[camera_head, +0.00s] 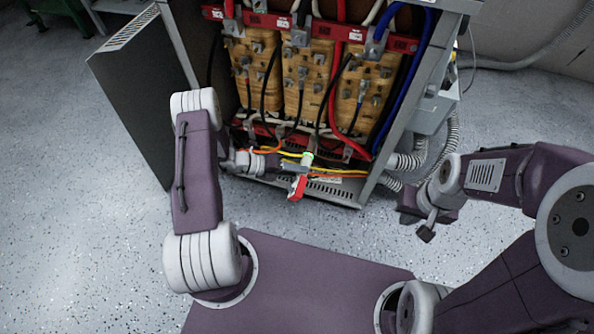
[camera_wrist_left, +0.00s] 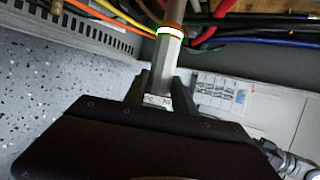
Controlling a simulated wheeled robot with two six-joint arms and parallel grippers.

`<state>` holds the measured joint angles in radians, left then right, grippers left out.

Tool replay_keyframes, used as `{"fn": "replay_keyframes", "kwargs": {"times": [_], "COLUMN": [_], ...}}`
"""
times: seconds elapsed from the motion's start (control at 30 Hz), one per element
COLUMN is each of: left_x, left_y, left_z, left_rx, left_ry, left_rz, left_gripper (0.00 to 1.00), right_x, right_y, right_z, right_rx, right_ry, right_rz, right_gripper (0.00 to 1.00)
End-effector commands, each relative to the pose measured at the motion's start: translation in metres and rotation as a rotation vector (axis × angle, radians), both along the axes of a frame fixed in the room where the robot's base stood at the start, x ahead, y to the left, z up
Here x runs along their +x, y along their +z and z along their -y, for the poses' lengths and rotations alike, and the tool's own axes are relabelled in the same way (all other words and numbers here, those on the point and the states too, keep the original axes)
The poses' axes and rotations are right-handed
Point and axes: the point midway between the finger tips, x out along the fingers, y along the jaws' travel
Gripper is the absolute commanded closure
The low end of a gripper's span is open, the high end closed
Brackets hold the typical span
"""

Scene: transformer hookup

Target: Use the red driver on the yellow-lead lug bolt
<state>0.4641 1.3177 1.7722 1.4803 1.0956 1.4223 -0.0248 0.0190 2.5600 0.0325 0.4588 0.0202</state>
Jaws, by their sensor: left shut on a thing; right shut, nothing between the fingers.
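My left gripper (camera_head: 287,166) is at the lower front of the open cabinet, shut on the driver. The driver's red part (camera_head: 298,188) hangs below the gripper, and a bright green-and-white ring (camera_head: 307,158) shows above. In the left wrist view the gripper's fingers (camera_wrist_left: 158,90) clasp a grey body (camera_wrist_left: 171,62) with a lit ring, and its shaft runs up out of frame. Yellow leads (camera_head: 340,173) cross behind it; one also shows in the left wrist view (camera_wrist_left: 122,18). I cannot make out the lug bolt or the driver's tip. My right gripper (camera_head: 428,226) is shut and empty, right of the cabinet.
The cabinet holds three wound coils (camera_head: 309,80) with red, blue and black cables. Its open door (camera_head: 143,100) stands at the left. Grey corrugated conduit (camera_head: 408,160) runs along the right side. The speckled floor (camera_head: 90,240) is clear at the left.

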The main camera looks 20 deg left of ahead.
Motion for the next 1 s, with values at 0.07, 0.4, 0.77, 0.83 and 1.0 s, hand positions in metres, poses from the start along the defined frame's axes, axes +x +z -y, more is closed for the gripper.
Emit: {"fn": "replay_keyframes", "kwargs": {"times": [0.07,0.4,0.77,0.83,1.0], "left_x": [0.001,-0.007,-0.028,-0.032,-0.041], "left_y": [0.001,0.003,0.002,0.002,0.002], "left_z": [0.000,-0.001,-0.001,-0.002,-0.002], "left_rx": [-0.002,-0.003,-0.002,-0.003,-0.002], "left_ry": [0.002,0.004,0.003,0.003,0.002], "left_rz": [0.003,0.001,0.001,0.000,0.001], "left_gripper": [1.00,1.00,1.00,1.00,1.00], "right_x": [0.000,0.000,0.000,0.000,0.000], "right_y": [0.000,0.006,0.017,0.019,0.024], "right_z": [0.000,0.000,0.000,0.000,0.000], "right_rx": [0.000,0.000,0.000,0.000,0.000], "right_ry": [0.000,0.000,0.000,0.000,0.000], "right_rz": [0.000,0.000,0.000,0.000,0.000], "right_gripper": [1.00,1.00,1.00,1.00,1.00]}}
